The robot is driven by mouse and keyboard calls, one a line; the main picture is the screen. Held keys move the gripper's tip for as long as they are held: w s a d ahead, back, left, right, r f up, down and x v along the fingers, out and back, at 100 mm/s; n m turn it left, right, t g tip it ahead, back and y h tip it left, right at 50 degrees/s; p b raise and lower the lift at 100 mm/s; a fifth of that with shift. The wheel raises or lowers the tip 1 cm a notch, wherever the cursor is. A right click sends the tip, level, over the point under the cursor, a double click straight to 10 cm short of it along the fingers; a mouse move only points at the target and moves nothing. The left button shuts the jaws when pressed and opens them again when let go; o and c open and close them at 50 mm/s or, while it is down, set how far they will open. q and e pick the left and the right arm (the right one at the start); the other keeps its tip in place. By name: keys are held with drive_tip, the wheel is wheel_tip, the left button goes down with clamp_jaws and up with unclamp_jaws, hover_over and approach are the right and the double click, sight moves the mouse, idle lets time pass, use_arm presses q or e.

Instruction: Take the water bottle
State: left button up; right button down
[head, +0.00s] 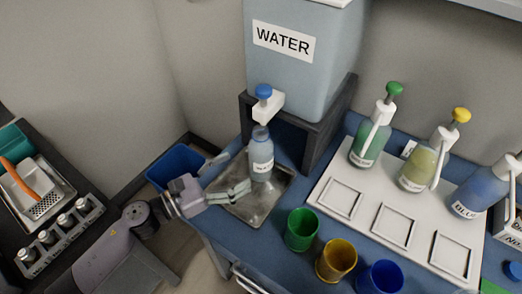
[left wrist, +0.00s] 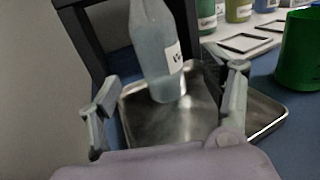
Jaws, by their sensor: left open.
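The water bottle (head: 261,157), pale blue and clear with a white label, stands upright on the metal tray (head: 230,206), under the dispenser tap (head: 266,105). It also shows in the left wrist view (left wrist: 158,45), its top cut off by the frame edge. My left gripper (head: 235,171) is open just left of the bottle in the head view, one finger on the far side and one toward the front. In the left wrist view the bottle stands beyond and between the spread fingers (left wrist: 164,90), apparently not gripped. My right gripper is not in view.
A water tank (head: 290,70) stands on a dark stand (head: 330,125) behind the bottle. Green (head: 302,230), yellow (head: 336,260) and blue (head: 380,278) cups stand at the front. A blue bin (head: 173,165) is left.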

sight(251, 161)
use_arm(q)
drive_tip(key=x, duration=0.3)
drive_tip(key=shift+w+d+p, duration=0.25)
drive_tip(key=shift+d+p, duration=0.05)
drive_tip(key=shift+p, duration=0.1)
drive_tip(key=shift+w+d, duration=0.1)
drive_tip(key=shift+d, duration=0.05)
drive_tip(key=shift+w+d+r+p, duration=0.15)
drive_tip(key=shift+w+d+p, duration=0.05)
drive_tip(key=shift+d+p, duration=0.1)
drive_tip(key=p+x, duration=0.1)
drive_tip(key=x, duration=0.2)
drive_tip(key=shift+w+d, duration=0.2)
drive_tip(key=shift+w, duration=0.1)
drive_tip(key=shift+w+d, duration=0.15)
drive_tip(key=shift+d, duration=0.2)
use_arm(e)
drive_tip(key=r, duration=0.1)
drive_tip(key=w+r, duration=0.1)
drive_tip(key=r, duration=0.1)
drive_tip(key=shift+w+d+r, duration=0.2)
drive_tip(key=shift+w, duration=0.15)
use_arm(q)
drive_tip(key=shift+a, duration=0.1)
drive_tip(key=shift+c, duration=0.2)
drive_tip(key=c, duration=1.5)
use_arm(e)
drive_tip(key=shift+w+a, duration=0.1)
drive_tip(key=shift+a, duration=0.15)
